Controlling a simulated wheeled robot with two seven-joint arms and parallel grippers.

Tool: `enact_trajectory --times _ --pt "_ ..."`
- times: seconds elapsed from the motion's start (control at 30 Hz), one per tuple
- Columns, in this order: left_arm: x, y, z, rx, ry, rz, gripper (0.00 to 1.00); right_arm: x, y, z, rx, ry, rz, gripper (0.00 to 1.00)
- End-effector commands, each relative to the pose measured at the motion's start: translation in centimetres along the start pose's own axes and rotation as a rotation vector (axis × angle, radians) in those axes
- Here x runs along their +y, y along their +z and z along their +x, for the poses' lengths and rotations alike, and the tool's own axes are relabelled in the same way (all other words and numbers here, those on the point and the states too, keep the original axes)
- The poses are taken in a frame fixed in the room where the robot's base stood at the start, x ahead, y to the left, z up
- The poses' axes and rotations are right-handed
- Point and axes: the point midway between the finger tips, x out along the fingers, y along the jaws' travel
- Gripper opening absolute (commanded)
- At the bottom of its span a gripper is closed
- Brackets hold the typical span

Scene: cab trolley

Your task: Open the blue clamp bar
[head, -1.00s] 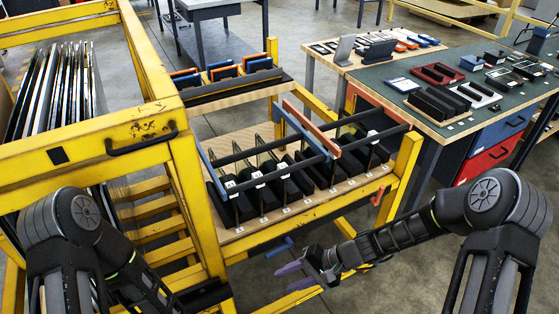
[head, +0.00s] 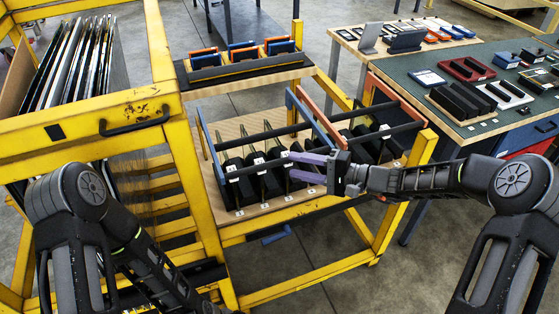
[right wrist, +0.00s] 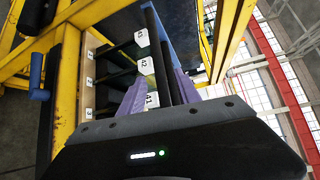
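The blue clamp bar is a frame of blue side arms (head: 308,116) joined by black rods. It lies over the left group of black, number-tagged items (head: 255,160) on the trolley's wooden shelf. My right gripper (head: 291,165) has purple fingers spread apart in front of the bar's right end, overlapping some items. In the right wrist view a black rod (right wrist: 157,62) shows between the two fingers (right wrist: 158,95); I cannot tell whether they touch it.
An orange clamp bar (head: 398,100) lies over the right group of items. Yellow trolley posts and rails (head: 330,258) surround the shelf. A blue handle (head: 276,236) hangs below the shelf edge. A green-topped bench (head: 440,132) with trays stands at right.

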Motion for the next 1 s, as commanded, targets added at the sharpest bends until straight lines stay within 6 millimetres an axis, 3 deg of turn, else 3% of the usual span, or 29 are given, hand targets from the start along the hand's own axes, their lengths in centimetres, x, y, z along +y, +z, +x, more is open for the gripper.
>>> enact_trajectory --times 0.33,0.7,1.0 --pt "0.4 0.0 -1.1 -0.001 0.000 0.000 0.00 -0.1 0.1 5.1 -0.002 0.000 0.001 0.40" --pt "0.5 0.0 -1.2 -0.001 0.000 0.000 0.00 0.0 0.0 5.8 0.001 0.001 0.001 0.40" --pt "0.5 0.0 -1.2 -0.001 0.000 0.000 0.00 0.0 0.0 5.8 0.000 0.001 0.001 0.16"
